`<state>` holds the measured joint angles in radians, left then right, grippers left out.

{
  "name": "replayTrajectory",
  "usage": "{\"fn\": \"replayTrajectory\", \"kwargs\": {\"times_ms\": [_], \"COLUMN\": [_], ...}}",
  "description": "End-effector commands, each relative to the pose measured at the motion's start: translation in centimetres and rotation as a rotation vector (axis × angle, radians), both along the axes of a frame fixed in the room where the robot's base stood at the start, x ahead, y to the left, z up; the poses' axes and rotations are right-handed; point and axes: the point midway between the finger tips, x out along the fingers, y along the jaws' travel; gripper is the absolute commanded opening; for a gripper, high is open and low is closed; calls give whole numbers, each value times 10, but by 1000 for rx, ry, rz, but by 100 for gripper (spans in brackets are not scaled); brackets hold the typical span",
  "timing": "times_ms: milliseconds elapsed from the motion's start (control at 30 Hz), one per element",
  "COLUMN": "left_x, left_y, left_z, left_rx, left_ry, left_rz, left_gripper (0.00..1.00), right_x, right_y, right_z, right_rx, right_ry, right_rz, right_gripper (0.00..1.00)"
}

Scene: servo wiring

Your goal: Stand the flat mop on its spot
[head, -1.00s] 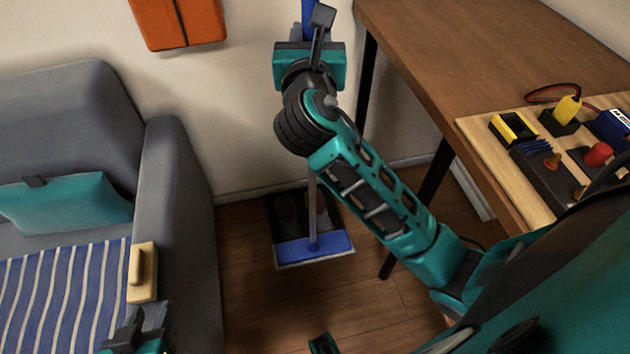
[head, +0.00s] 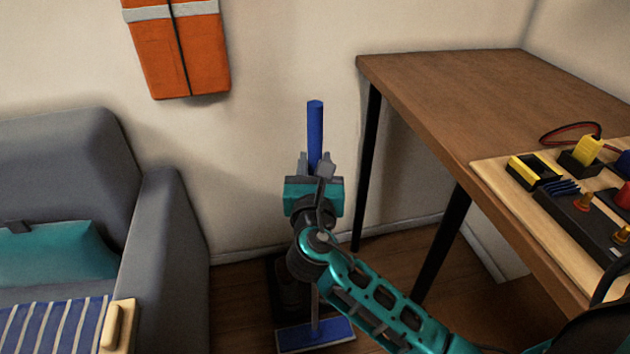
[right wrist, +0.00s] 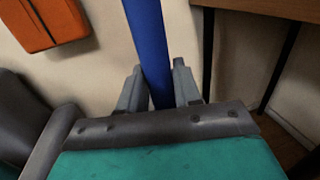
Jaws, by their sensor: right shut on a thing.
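The flat mop stands upright between the sofa and the table, with its blue handle (head: 315,135) rising above my right gripper and its blue flat head (head: 316,335) low over or on the floor. My right gripper (head: 317,165) is shut on the blue handle, which also shows between the fingers in the right wrist view (right wrist: 150,50). A dark mat or tray (head: 285,290) lies on the floor by the wall behind the mop, mostly hidden by my arm. I cannot tell whether the mop head touches the floor. My left gripper is out of view.
A grey sofa (head: 170,230) with a teal cushion (head: 60,252) stands at the left. A brown table (head: 450,90) stands at the right, its dark leg (head: 368,165) close to the mop. An orange bag or case (head: 178,55) hangs on the wall.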

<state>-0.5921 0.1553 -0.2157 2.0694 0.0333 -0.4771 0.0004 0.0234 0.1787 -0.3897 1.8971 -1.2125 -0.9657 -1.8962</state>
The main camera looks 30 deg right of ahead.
Motion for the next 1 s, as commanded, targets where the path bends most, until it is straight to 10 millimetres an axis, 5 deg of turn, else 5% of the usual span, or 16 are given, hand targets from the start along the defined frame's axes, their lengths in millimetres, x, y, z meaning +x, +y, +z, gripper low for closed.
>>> {"fn": "replayTrajectory", "kwargs": {"times_ms": [167,533,567,800,1000], "left_x": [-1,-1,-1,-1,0], "left_y": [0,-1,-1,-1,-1], "left_z": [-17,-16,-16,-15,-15], "left_rx": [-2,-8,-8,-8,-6], "left_ry": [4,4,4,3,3], "left_rz": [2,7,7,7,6], "left_gripper": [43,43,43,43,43], "right_x": [0,0,0,0,0], "right_y": [0,0,0,0,0], "right_z": [-28,-29,-32,-31,-31], "right_rx": [-3,-2,-1,-1,-1], "right_ry": [-1,-2,2,2,2], "right_rz": [0,-1,-1,-1,-1], "right_gripper": [0,0,34,57,59]}}
